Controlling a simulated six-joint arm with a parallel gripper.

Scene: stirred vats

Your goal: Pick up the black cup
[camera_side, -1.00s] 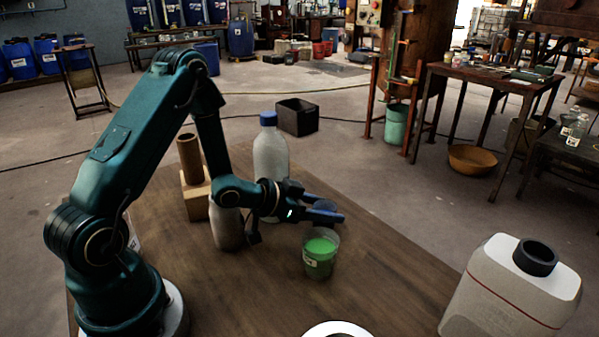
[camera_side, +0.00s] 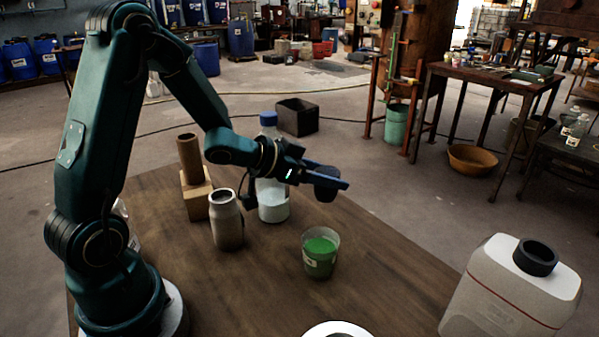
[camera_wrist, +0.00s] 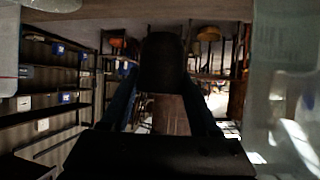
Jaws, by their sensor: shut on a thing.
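The black cup (camera_side: 326,184) is small and dark and sits between the blue fingers of my gripper (camera_side: 335,180), raised above the wooden table. My gripper is shut on it. In the wrist view the cup (camera_wrist: 164,62) is a dark shape in the middle, with a finger of my gripper (camera_wrist: 165,100) on each side. That view is dim, and the inside of the cup cannot be made out.
A beaker of green liquid (camera_side: 320,256) stands on the table (camera_side: 375,275) below my gripper. A grey metal bottle (camera_side: 227,222), a blue-capped bottle (camera_side: 272,205) and a brown cylinder (camera_side: 189,160) on a block stand to the left. A white jug (camera_side: 510,290) is front right.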

